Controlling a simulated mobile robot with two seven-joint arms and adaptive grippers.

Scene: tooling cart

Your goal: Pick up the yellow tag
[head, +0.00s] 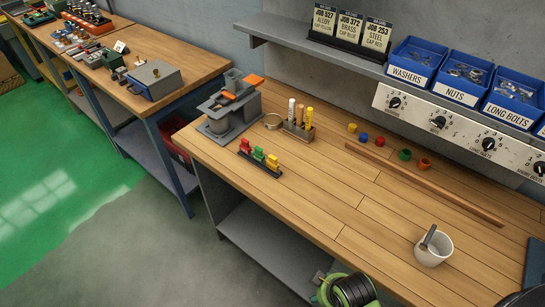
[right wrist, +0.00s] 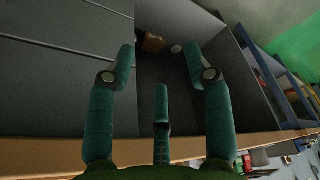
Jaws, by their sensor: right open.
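The yellow tag (head: 273,162) appears to be the small yellow piece at the right end of a dark rack (head: 262,171) on the wooden bench. A green piece (head: 258,154) and a red piece (head: 245,146) stand in the same rack to its left. My right gripper (right wrist: 160,52) shows in the right wrist view with its teal fingers spread apart and nothing between them. It faces the grey lower part of a bench, away from the tag. The tag is not visible in that view. My left gripper is not in view.
A white cup (head: 433,248) stands at the right. The bench between rack and cup is clear.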

